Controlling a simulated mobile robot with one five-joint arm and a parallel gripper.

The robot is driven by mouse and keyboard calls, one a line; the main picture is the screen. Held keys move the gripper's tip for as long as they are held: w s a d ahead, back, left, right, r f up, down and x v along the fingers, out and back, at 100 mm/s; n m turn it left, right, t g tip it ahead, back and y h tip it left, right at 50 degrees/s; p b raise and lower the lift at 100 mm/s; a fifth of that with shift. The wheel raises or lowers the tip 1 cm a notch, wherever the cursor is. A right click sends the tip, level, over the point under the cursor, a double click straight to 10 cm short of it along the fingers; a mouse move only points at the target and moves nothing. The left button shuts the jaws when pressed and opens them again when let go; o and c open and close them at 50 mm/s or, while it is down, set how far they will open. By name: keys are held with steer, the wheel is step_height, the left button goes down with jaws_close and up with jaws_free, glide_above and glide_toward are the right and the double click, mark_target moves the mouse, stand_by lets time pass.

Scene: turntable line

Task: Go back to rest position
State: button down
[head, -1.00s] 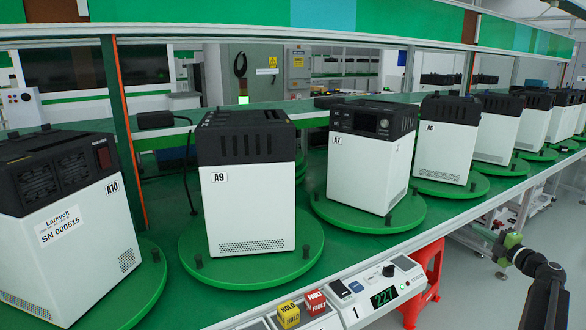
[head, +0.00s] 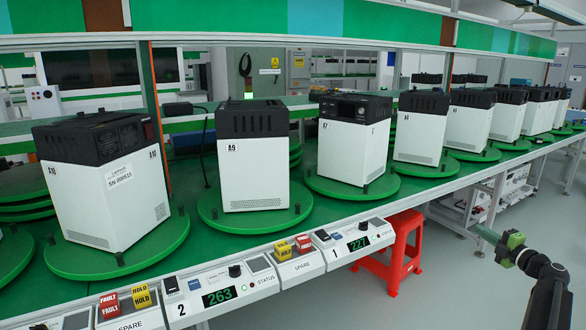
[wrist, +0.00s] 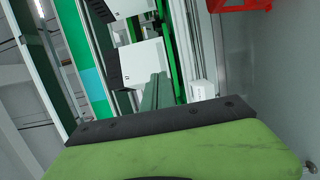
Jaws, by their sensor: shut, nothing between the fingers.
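My gripper (head: 483,236) shows at the lower right in the head view, at the end of my black arm, out over the grey floor. It is shut and holds nothing. It is apart from the bench and from every unit on it.
Black-topped white units, including A10 (head: 105,195), A9 (head: 252,165) and A7 (head: 350,150), stand on green turntables (head: 85,262) along the bench. Control panels (head: 218,290) line its front edge. A red stool (head: 402,245) stands beneath. The floor around my gripper is clear.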

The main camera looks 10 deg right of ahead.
steer(key=w+a+r+m+t+h, duration=0.1)
steer(key=w+a+r+m+h, duration=0.4)
steer(key=m+h, duration=0.45)
steer(key=a+f+m+g+h, duration=0.2)
steer(key=a+f+m+g, duration=0.7)
steer(key=a+f, duration=0.45)
steer(key=s+a+f+m+g+y, duration=0.1)
steer(key=s+a+f+g, duration=0.2)
steer(key=a, duration=0.4)
steer(key=s+a+f+m+y, duration=0.1)
steer(key=s+a+f+y, duration=0.15)
steer(key=a+f, duration=0.3)
steer(key=s+a+f+m+g+y, duration=0.1)
steer(key=s+a+f+g, duration=0.15)
steer(key=a, duration=0.55)
steer(key=s+a+f+n+g+y, duration=0.1)
steer(key=s+a+f+g+y, duration=0.3)
steer(key=s+a, duration=1.05)
step_height(320, 180, up, 27)
steer(key=a+p, duration=0.2)
steer(key=p, duration=2.5)
steer(key=shift+w+a, duration=0.2)
steer(key=shift+w, duration=0.1)
steer(key=c, duration=1.7)
jaws_free()
steer(key=shift+f+n, duration=0.25)
steer(key=shift+f, duration=0.05)
steer(key=shift+o, duration=0.5)
